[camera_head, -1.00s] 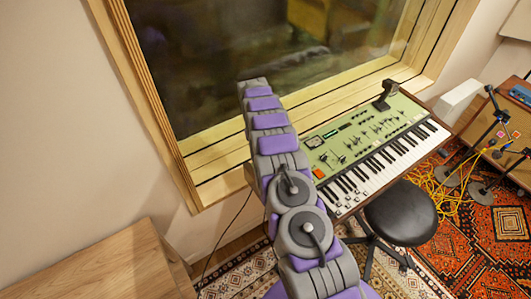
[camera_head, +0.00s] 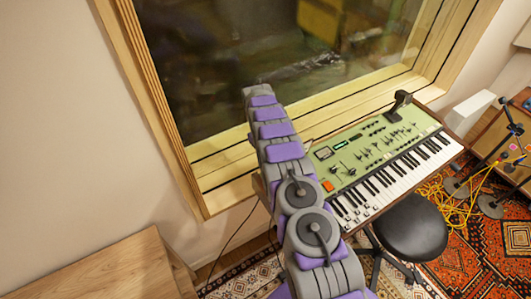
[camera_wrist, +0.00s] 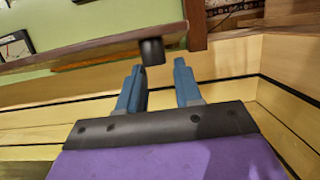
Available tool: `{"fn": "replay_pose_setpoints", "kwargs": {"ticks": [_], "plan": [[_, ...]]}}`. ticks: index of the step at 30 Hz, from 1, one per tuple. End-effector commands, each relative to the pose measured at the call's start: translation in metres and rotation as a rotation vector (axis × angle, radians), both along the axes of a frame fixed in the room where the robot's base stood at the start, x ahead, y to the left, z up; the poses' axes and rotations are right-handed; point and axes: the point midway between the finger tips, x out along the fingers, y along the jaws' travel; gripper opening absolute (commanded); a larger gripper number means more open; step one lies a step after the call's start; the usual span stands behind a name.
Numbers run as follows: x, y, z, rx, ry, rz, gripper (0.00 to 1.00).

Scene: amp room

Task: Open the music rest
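The green synthesizer keyboard (camera_head: 362,150) stands below the window, right of my arm in the head view. My arm hides part of its left end. In the wrist view, a green panel with a dark wooden edge (camera_wrist: 100,48) crosses the upper left. A small black block (camera_wrist: 152,51) juts from that edge, just beyond my gripper's fingertips. My gripper (camera_wrist: 158,72) has two blue fingers, spread apart with nothing held between them. Contact with the block cannot be told. I cannot clearly make out a music rest, and my gripper's fingers do not show in the head view.
A wooden window frame (camera_head: 350,108) runs behind the keyboard. A black stool (camera_head: 412,228) stands in front of it. A wooden surface (camera_head: 95,275) is at the lower left.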

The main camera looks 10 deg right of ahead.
Motion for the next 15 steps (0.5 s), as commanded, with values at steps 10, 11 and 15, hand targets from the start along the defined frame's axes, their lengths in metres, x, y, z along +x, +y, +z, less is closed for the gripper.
{"fn": "replay_pose_setpoints", "kwargs": {"ticks": [10, 11, 15], "plan": [[-0.0001, -0.0033, 0.0006, 0.002, 0.0, -0.001, 0.48], [0.0001, -0.0034, 0.001, 0.002, 0.0, -0.001, 0.48], [0.0031, -0.0017, 0.0087, 0.001, -0.004, 0.0, 0.48]]}}
